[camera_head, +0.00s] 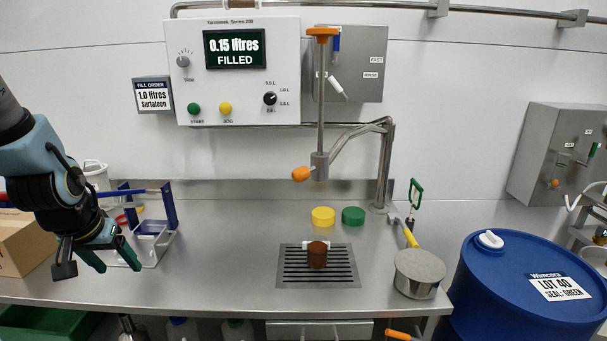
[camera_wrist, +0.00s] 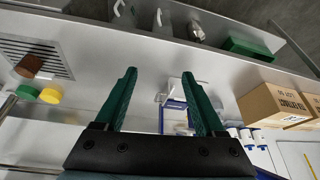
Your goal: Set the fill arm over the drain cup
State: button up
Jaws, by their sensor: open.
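The fill arm (camera_head: 385,150) is a jointed metal pipe on a post at the back of the bench. It carries a vertical tube (camera_head: 320,95) with an orange top handle and an orange knob (camera_head: 301,174) low at its side. The brown drain cup (camera_head: 317,256) stands on a slotted drain grate (camera_head: 290,281); it also shows in the wrist view (camera_wrist: 28,66). In the head view the tube's lower end is above the cup in the picture; the depth between them is unclear. My gripper (camera_head: 114,262) is open and empty, far left of both; its green fingers show in the wrist view (camera_wrist: 159,74).
A blue-framed rack (camera_head: 168,215) stands just behind my gripper, beside a cardboard box (camera_head: 25,250). Yellow (camera_head: 323,216) and green (camera_head: 353,216) caps lie behind the grate. A pot (camera_head: 419,275) and blue drum (camera_head: 490,290) are at right. The bench between gripper and grate is clear.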

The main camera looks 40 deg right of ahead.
jog(key=d+f+m+h+b, duration=0.25)
jog(key=d+m+h, duration=0.2)
jog(key=d, duration=0.95)
jog(key=m+h+b, duration=0.3)
jog(key=h, duration=0.8)
send_near(295, 177)
jog(key=d, duration=0.1)
jog(key=shift+g, duration=0.3)
jog(key=d, duration=0.3)
jog(key=w+d+p, duration=0.1)
jog(key=d, duration=0.2)
jog(key=w+d+p, duration=0.1)
jog(key=d, duration=0.2)
jog(key=shift+w+d, duration=0.15)
jog(key=shift+w+d+f+p, duration=0.15)
jog(key=shift+d+p, duration=0.15)
jog(key=shift+d, duration=0.4)
grip_shut()
